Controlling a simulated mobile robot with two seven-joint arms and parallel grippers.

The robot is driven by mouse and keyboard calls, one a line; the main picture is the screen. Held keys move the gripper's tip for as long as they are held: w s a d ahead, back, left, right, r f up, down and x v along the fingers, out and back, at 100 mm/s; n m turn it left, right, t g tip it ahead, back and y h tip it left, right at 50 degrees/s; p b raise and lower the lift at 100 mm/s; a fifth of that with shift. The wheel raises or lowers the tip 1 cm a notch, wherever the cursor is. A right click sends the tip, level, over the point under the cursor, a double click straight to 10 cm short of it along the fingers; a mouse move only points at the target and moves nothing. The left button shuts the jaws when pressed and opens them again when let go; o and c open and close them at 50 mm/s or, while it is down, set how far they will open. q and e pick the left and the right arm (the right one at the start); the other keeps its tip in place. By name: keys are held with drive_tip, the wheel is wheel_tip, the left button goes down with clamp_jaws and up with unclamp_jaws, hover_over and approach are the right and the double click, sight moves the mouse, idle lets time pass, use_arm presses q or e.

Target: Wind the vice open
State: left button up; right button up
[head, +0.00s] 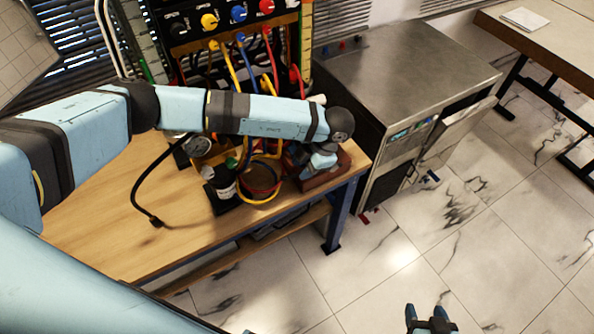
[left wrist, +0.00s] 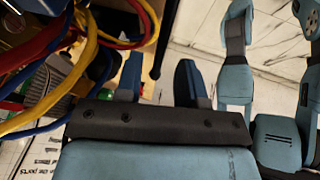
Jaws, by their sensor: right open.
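I cannot clearly make out the vice or its handle in either view. A reddish-brown block (head: 335,173) sits at the right end of the wooden bench, partly under my left wrist, and my arm hides what is around it. My left gripper is mostly hidden in the head view, at that bench end. In the left wrist view my left gripper (left wrist: 160,82) has its two dark blue fingers apart, with nothing seen held between them. My right gripper (head: 431,318) is open and empty over the floor at the bottom of the head view.
Red, yellow and blue cables (left wrist: 65,60) hang close beside my left gripper. A steel-topped cabinet (head: 405,65) stands right of the bench. The tiled floor (head: 480,240) is mostly clear.

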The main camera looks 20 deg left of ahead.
sight(298, 174)
use_arm(q)
drive_tip(key=shift+p+x, duration=0.3)
drive_tip(key=shift+x, duration=1.9)
drive_tip(key=shift+c, duration=0.5)
clamp_jaws()
